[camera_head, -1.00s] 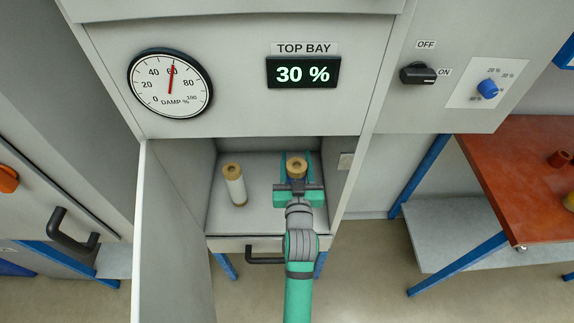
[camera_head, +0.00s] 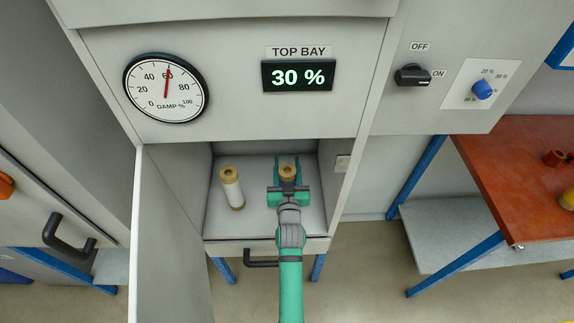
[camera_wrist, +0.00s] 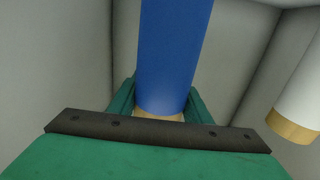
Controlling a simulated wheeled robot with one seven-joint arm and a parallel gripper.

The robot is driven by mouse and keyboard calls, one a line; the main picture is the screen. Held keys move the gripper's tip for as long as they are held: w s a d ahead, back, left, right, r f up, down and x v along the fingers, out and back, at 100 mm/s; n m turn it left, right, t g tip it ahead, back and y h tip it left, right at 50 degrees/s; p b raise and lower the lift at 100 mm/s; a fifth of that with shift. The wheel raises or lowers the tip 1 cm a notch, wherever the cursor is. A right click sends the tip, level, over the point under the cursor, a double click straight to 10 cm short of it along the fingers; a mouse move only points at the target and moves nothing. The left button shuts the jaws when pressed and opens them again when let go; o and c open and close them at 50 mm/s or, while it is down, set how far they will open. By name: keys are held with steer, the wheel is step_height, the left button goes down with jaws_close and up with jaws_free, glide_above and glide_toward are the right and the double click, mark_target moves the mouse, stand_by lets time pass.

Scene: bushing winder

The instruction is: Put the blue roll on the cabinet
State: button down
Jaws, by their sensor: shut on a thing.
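The blue roll (camera_wrist: 172,50) stands between my gripper's fingers in the wrist view, with a tan end showing at the lower edge of its blue body. In the head view its tan top (camera_head: 287,172) shows inside the open bay of the cabinet (camera_head: 215,120). My gripper (camera_head: 288,182) reaches into the bay and is shut on the blue roll. Most of the roll's body is hidden by my gripper in the head view. I cannot tell whether the roll touches the bay floor.
A white roll (camera_head: 231,190) with tan ends stands left in the bay and also shows in the wrist view (camera_wrist: 300,95). The cabinet door (camera_head: 170,245) is open on the left. A red-brown table (camera_head: 520,180) stands at the right.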

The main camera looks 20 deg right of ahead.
mark_target(288, 181)
steer(key=c, duration=0.9)
jaws_free()
steer(key=shift+c, duration=0.2)
steer(key=shift+r, duration=0.1)
steer(key=v, duration=1.2)
steer(key=s+a+f+n+y, duration=0.1)
steer(key=s+a, duration=0.3)
steer(key=s, duration=0.4)
steer(key=s+a+f+g+y, duration=0.1)
steer(key=s+a, duration=0.4)
steer(key=s, duration=0.4)
steer(key=s+a+f+n+y, duration=0.1)
steer(key=s+a, duration=0.3)
steer(key=s, duration=0.4)
steer(key=s+a+r+n+g+y, duration=0.1)
steer(key=s+r, duration=0.3)
steer(key=s, duration=0.5)
steer(key=shift+s+a+y, duration=0.2)
steer(key=shift+a+y, duration=0.3)
steer(key=shift+a, duration=0.4)
